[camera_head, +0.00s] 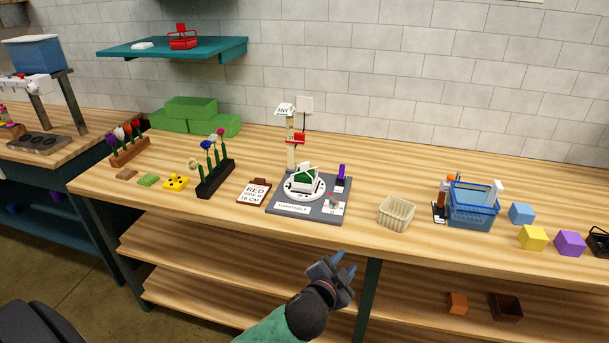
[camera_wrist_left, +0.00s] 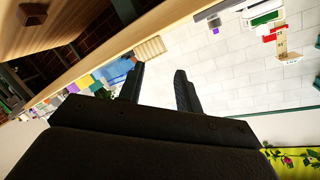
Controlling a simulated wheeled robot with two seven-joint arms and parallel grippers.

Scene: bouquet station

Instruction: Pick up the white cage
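The white cage (camera_head: 397,212) is a small cream slatted basket, open at the top. It stands upright on the wooden bench right of the turntable board and left of the blue wire basket. It also shows as a pale slatted shape (camera_wrist_left: 150,47) beyond the fingers in the left wrist view. My left gripper (camera_head: 345,264) is in front of the bench's front edge, left of the cage and nearer to me, apart from it. In the left wrist view its two fingers (camera_wrist_left: 159,72) are spread with nothing between them. My right gripper is not in view.
The turntable board (camera_head: 276,207) with a post stands left of the cage. The blue wire basket (camera_head: 470,217) holds upright items at its right. Yellow (camera_head: 532,237), purple (camera_head: 569,243) and blue (camera_head: 522,213) blocks lie farther right. The bench (camera_head: 365,236) is clear around the cage.

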